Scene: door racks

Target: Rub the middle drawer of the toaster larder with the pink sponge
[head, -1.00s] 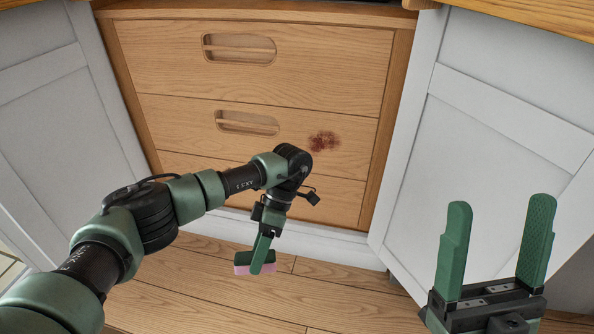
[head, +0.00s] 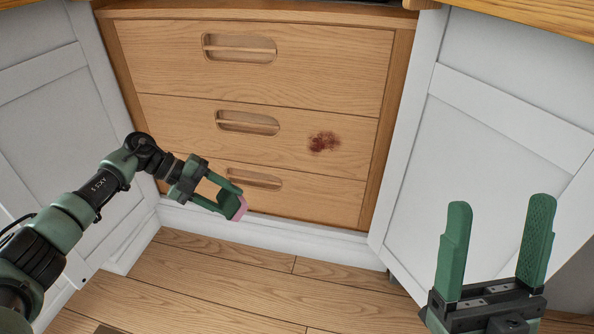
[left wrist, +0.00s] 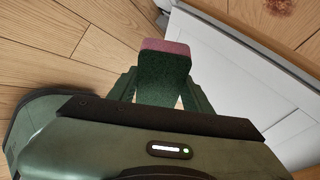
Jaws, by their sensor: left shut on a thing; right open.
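The toaster larder has three wooden drawers between white side panels. Its middle drawer (head: 200,115) is shut, with a dark red stain (head: 324,141) right of its handle slot. My left gripper (head: 226,202) is shut on the pink sponge (head: 240,209), in front of the bottom drawer, left of and below the stain. The sponge is apart from the stain. In the left wrist view the sponge (left wrist: 166,46) shows a pink edge and a dark green face between the fingers. My right gripper (head: 495,255) is open and empty at the lower right.
The upper drawer (head: 310,60) and bottom drawer (head: 310,200) are shut. An open-standing white door (head: 500,140) is at the right and another white panel (head: 50,110) at the left. The wooden floor (head: 220,285) in front is clear.

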